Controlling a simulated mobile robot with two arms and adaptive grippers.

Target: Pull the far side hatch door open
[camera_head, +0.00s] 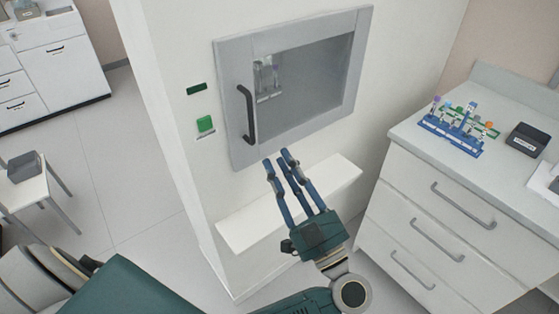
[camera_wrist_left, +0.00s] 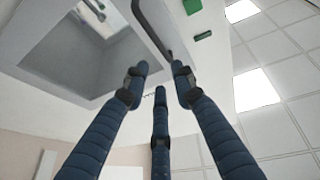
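The hatch door (camera_head: 245,142) is a grey frame with a glass pane, set in a white wall and looking closed. Its black upright handle (camera_head: 248,114) is on the left side of the frame. The handle also shows in the left wrist view (camera_wrist_left: 152,28), past the fingertips. My left gripper (camera_head: 281,161), with three blue fingers, is below and right of the handle, apart from it. Its fingers are spread with nothing between them, as the left wrist view shows (camera_wrist_left: 160,77). My right gripper is not in view.
A tube rack (camera_head: 266,79) shows behind the glass. A green button (camera_head: 205,124) is left of the door. A white shelf (camera_head: 250,222) juts out below it. At right, a drawer counter (camera_head: 430,178) bears a blue rack (camera_head: 452,132) and a black box (camera_head: 528,139).

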